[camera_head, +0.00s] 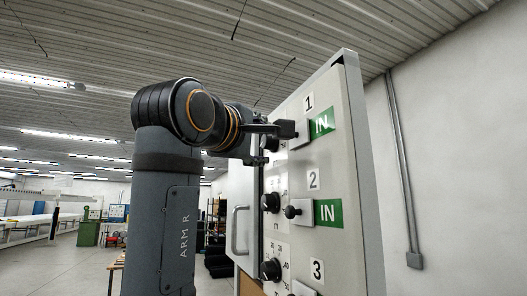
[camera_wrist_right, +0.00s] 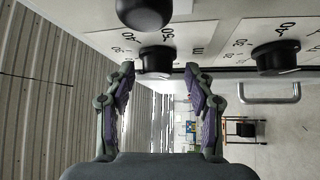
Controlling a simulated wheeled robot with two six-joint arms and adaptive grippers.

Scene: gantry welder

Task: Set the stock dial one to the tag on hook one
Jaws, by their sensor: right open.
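Stock dial one (camera_wrist_right: 156,61) is a black knob on a pale numbered scale in the right wrist view. In the head view it is mostly hidden by my right gripper (camera_head: 262,143). The right gripper (camera_wrist_right: 160,76) is open, with one fingertip on each side of the dial; whether they touch it I cannot tell. Hook one's black peg (camera_head: 285,129) stands right beside the gripper in the head view. The tag on hook one (camera_head: 322,122) shows a green IN part beside a white part, under label 1. My left gripper is not in view.
Below on the same panel (camera_head: 345,130) are dial two (camera_head: 270,202), hook two's peg (camera_head: 291,211) with a green IN tag (camera_head: 328,213), and dial three (camera_head: 270,270). A bar handle (camera_head: 236,232) stands left of the dials. Open floor lies to the left.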

